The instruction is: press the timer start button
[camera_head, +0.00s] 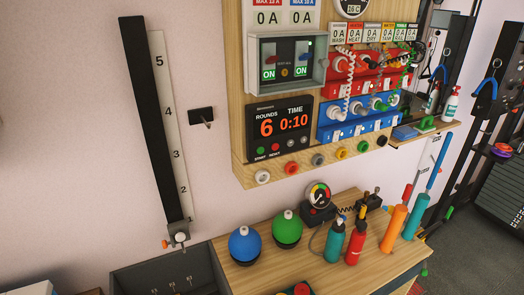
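The timer (279,131) is a dark box mounted low on the wooden wall panel. Its orange digits read ROUNDS 6 and TIME 0:10. The small green start button (260,149) sits at its lower left, above the label START. A red reset button (275,147) sits just right of it, and two greyish round controls (297,142) are further right. Nothing covers the timer face. My gripper is not visible in this view.
Several coloured knobs (292,168) stick out below the timer. A switch box (285,62) is above it, and red and blue socket units (355,118) with coiled cords are to the right. On the wooden counter (260,278) stand blue and green balls, a gauge and bottles.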

